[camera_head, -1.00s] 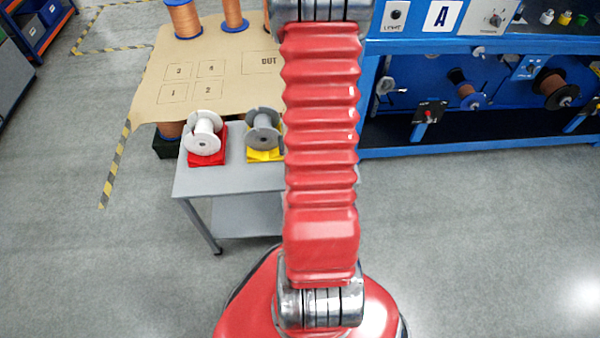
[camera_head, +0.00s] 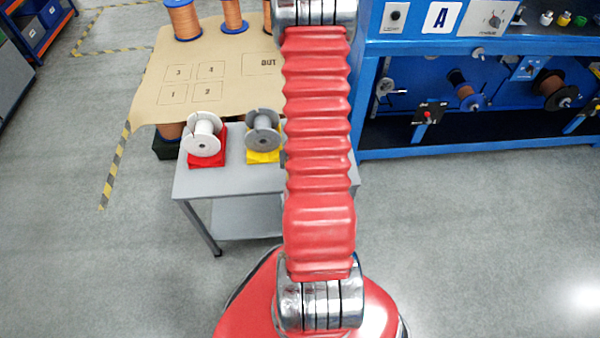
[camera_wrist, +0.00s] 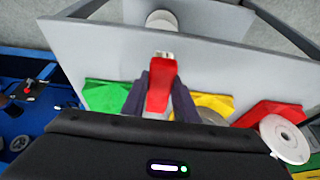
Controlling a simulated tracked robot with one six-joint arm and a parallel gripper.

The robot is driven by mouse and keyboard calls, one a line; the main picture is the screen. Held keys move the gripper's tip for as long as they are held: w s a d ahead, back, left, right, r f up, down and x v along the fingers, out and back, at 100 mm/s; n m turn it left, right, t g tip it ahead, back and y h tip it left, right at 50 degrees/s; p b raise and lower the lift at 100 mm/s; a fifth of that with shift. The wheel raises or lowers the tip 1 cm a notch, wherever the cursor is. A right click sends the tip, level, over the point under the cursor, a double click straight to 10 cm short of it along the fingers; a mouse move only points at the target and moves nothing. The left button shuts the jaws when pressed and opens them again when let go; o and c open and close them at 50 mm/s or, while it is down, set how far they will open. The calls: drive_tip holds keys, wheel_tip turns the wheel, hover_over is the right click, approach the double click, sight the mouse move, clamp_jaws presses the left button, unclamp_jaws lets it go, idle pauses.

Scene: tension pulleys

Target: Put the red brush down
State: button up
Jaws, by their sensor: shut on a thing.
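The red brush (camera_wrist: 161,80) shows in the wrist view, with a pale tip at its far end. My gripper (camera_wrist: 161,98) is shut on it, with one dark finger on each side. Beyond and below the brush is the grey table (camera_wrist: 240,72), with a green pad (camera_wrist: 104,96) to the left and a yellow pad (camera_wrist: 214,101) to the right. I cannot tell whether the brush touches the table. In the head view, my own arm covers part of the grey table (camera_head: 235,181), and the gripper and brush do not show.
A white spool (camera_head: 203,134) stands on a red pad (camera_head: 206,160), and a grey spool (camera_head: 263,132) on a yellow pad (camera_head: 263,156). A brown board (camera_head: 150,105) with copper spools lies behind. A blue machine (camera_head: 450,145) stands at the right.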

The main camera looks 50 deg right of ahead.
drive_tip(key=shift+f, duration=1.65)
drive_tip(key=shift+f, duration=0.2)
drive_tip(key=o, duration=0.9)
drive_tip(key=shift+s, duration=0.1)
drive_tip(key=shift+o, duration=0.2)
drive_tip(key=shift+r, duration=0.1)
drive_tip(key=shift+v, duration=2.6)
drive_tip(key=v, duration=0.7)
drive_tip(key=shift+a, duration=0.1)
